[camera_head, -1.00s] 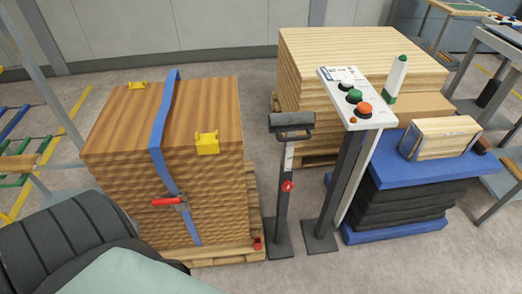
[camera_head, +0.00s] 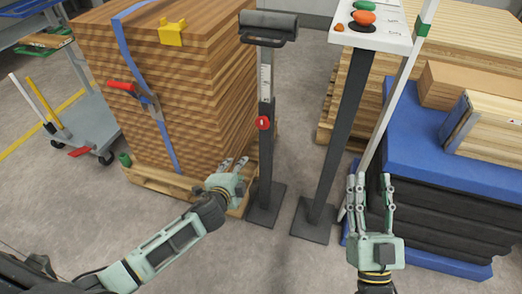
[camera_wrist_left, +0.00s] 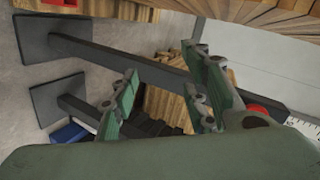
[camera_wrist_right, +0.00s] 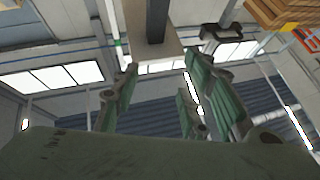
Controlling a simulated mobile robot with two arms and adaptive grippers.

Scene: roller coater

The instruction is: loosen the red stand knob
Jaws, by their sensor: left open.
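The red stand knob (camera_head: 263,122) sits on the dark post of the roller stand (camera_head: 266,165), below a ruler-like scale. In the left wrist view the knob (camera_wrist_left: 259,110) is partly hidden behind a finger. My left gripper (camera_head: 236,165) is open and empty, below and left of the knob, in front of the wood stack's lower corner and apart from the post. My right gripper (camera_head: 371,185) is open and empty, right of the control post and in front of the dark stack.
A control panel (camera_head: 385,28) stands on a post right of the roller stand. A strapped wood stack (camera_head: 190,85) on a pallet is close on the left. A blue-topped dark stack (camera_head: 440,165) is at the right. Clear floor lies in front of the stand bases.

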